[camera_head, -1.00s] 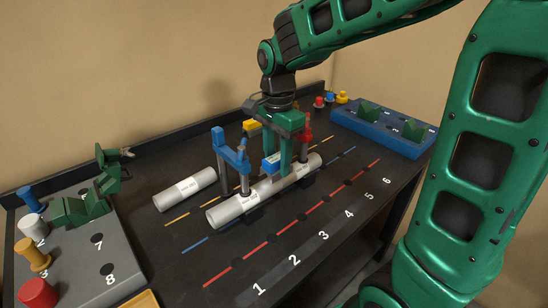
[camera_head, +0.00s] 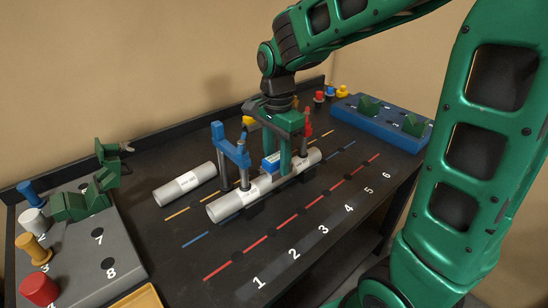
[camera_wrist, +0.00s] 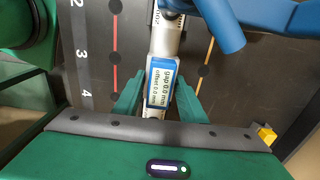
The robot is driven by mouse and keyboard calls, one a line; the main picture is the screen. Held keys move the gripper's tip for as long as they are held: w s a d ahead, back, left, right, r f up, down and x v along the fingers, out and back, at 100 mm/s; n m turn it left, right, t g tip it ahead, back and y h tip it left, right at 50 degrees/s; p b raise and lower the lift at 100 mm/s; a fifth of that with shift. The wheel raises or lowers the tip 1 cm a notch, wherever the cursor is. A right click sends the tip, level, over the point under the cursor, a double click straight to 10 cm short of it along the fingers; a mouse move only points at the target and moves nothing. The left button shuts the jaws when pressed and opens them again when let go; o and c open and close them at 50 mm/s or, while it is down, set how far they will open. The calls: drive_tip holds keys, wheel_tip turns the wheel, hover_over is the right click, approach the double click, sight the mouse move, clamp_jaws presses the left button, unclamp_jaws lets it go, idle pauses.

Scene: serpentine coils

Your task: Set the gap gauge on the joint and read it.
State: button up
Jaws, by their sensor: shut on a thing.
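The gap gauge (camera_head: 271,163) is a small blue box with a white display, and it sits at the top of the light grey pipe line (camera_head: 228,207). In the wrist view the gauge (camera_wrist: 160,84) shows a display that appears to read "gap 0.0 mm, offset 0.0 mm". My gripper (camera_head: 285,170) is shut on the gauge, with its green fingers on either side of it just over the pipe. The gauge and fingers hide the joint. A blue clamp (camera_head: 238,155) stands over the pipe on the left and a red clamp (camera_head: 307,122) on the right.
A loose labelled pipe (camera_head: 172,190) lies behind on the black table. A grey board (camera_head: 85,275) with coloured pegs and green holders is at left. A blue block (camera_head: 375,125) with green cradles is at far right. The numbered front strip is clear.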

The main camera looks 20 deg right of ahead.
sight(277, 157)
drive_tip(key=shift+f, duration=0.1)
drive_tip(key=o, duration=1.2)
drive_tip(key=shift+o, duration=0.2)
wheel_tip(277, 157, up, 11)
drive_tip(key=shift+f, duration=0.15)
